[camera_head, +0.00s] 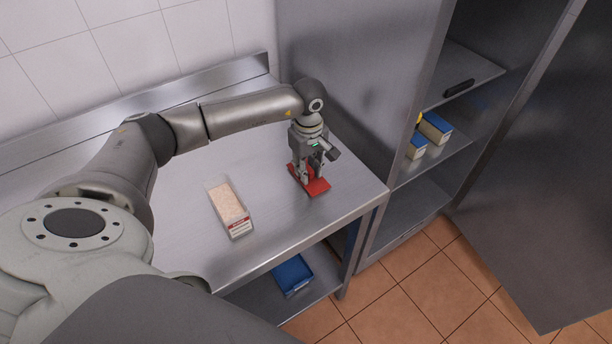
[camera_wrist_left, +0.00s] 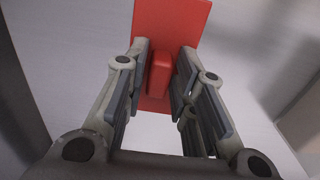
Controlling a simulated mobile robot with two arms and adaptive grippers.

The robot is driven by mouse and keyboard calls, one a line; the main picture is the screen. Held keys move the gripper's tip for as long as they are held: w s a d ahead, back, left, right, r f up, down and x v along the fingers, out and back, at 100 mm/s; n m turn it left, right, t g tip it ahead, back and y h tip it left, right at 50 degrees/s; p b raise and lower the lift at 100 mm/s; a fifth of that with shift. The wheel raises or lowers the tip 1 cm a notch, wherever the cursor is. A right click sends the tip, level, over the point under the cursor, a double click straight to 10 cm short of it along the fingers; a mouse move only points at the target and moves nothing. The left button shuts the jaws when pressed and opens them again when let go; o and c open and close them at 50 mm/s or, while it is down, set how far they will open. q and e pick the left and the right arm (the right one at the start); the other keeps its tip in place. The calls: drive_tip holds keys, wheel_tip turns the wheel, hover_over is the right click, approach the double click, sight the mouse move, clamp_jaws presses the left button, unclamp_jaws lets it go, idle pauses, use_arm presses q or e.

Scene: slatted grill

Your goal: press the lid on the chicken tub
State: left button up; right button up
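The chicken tub (camera_head: 229,207) is a clear, oblong tub with pale contents and a red-and-white label on its near end. It stands uncovered on the steel counter. The red lid (camera_head: 319,187) lies flat on the counter to the right of the tub, apart from it. In the left wrist view the lid (camera_wrist_left: 172,22) shows a raised red handle (camera_wrist_left: 159,74). My left gripper (camera_head: 304,178) points down over the lid, its fingers on either side of the handle, with small gaps showing. In the left wrist view the gripper (camera_wrist_left: 160,80) looks open. My right gripper is not in view.
The steel counter (camera_head: 180,250) has free room around the tub; its right edge is close to the lid. A tall steel cabinet with blue-and-yellow boxes (camera_head: 434,128) stands at the right. A blue tray (camera_head: 292,274) is on the shelf below.

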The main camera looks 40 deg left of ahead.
use_arm(q)
drive_tip(key=shift+s+f, duration=0.1)
drive_tip(key=shift+f, duration=0.05)
clamp_jaws()
